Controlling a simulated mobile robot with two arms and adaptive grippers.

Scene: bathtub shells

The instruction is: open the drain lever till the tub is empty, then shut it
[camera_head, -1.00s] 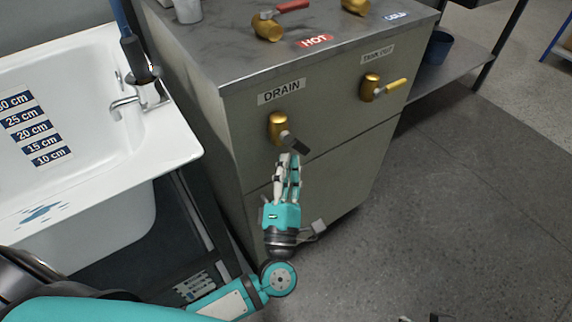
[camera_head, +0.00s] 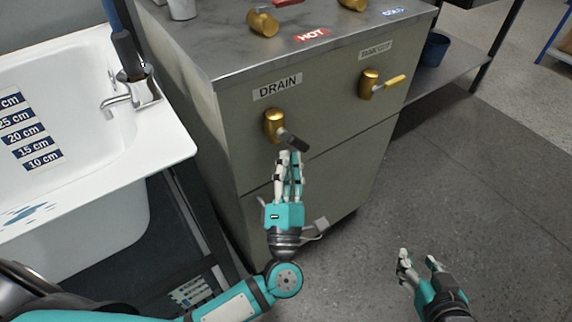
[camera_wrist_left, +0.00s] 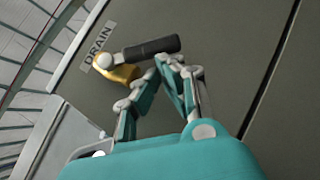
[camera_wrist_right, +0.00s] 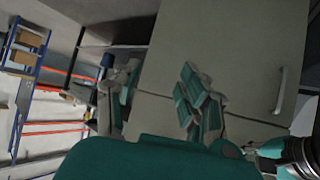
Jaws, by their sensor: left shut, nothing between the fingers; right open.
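The drain lever (camera_head: 293,140) has a dark handle on a brass valve body (camera_head: 273,126), under the DRAIN label on the cabinet front. The handle slants down to the right in the head view. My left gripper (camera_head: 289,156) is shut and empty, its fingertips just below the handle; contact cannot be told. In the left wrist view the dark handle (camera_wrist_left: 153,48) lies just beyond the fingertips (camera_wrist_left: 172,64). The white tub (camera_head: 85,110) is at the left with a depth scale (camera_head: 22,133); the water level is unclear. My right gripper (camera_head: 419,262) is open and empty over the floor.
The grey cabinet (camera_head: 320,170) also bears a yellow-handled valve (camera_head: 390,84) at right and a red-handled hot valve (camera_head: 262,22) on top. The floor (camera_head: 480,200) at right is clear.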

